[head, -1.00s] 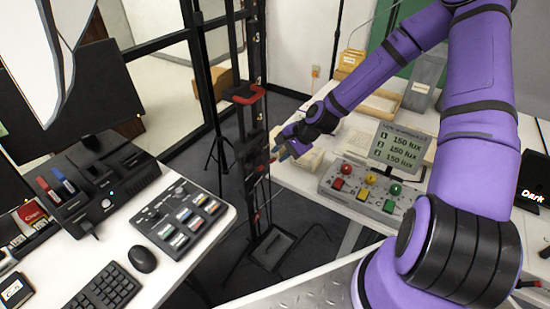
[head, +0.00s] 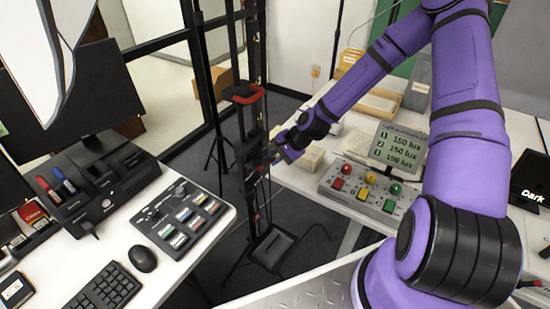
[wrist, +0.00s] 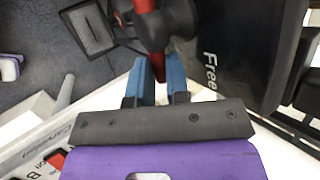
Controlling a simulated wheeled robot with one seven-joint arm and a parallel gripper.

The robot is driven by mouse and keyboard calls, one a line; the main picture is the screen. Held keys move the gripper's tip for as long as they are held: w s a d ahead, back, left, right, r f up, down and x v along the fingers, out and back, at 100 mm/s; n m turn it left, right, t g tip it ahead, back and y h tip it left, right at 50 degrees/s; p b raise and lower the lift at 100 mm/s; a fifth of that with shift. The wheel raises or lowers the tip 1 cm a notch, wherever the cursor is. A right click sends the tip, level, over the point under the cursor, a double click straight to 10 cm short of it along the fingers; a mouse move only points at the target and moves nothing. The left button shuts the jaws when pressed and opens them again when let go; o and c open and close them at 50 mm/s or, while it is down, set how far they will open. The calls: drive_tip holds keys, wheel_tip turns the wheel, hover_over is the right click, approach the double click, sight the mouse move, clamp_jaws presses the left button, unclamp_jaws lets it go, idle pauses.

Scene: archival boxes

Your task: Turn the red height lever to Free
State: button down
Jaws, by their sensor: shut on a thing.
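The red height lever (wrist: 157,62) shows in the wrist view between the blue fingertips of my gripper (wrist: 157,82), which is shut on it. The lever runs down from a dark round hub (wrist: 165,25). To its right is a black panel with the white word "Free" (wrist: 210,72). In the head view my gripper (head: 264,158) is at the side of the tall black stand (head: 246,130). The lever is too small and covered there to make out.
A red-and-black handle (head: 243,94) sits higher on the stand. A white desk with a button panel (head: 365,190) is to the right. Another desk with a control box (head: 182,215) and keyboard is to the left. The stand's foot (head: 272,248) is on dark carpet.

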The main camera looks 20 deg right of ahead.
drive_tip(key=shift+s+a+r+n+t+h, duration=0.1)
drive_tip(key=shift+r+n+t+h, duration=0.25)
drive_tip(key=shift+h, duration=0.25)
drive_tip(key=shift+r+n+t+h, duration=0.2)
drive_tip(key=shift+t+h, duration=0.25)
drive_tip(key=shift+h, duration=0.15)
drive_tip(key=c, duration=1.4)
unclamp_jaws()
drive_tip(key=v, duration=1)
drive_tip(key=shift+s+r, duration=0.15)
drive_tip(key=shift+r, duration=0.2)
